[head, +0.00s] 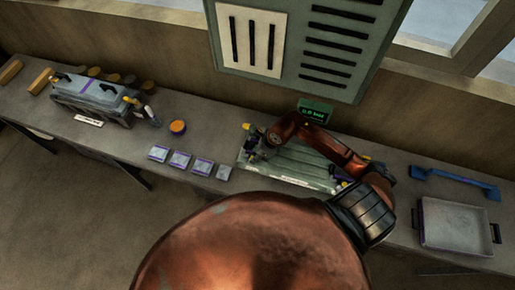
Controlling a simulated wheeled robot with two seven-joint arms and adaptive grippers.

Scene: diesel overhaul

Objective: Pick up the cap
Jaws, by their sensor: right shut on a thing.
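My right gripper (255,146) is over the left end of a ribbed grey-green tray (300,165) on the bench. It is shut on a small dark piece, which I take to be the cap; the fingers hide most of it and its outline is hard to make out. I cannot tell whether the piece is clear of the tray. My left gripper is not in view.
An engine block (92,98) stands at the left of the bench. An orange round piece (178,127) and several small grey squares (181,160) lie between it and the tray. A blue bar (455,180) and an empty metal pan (455,222) are at right.

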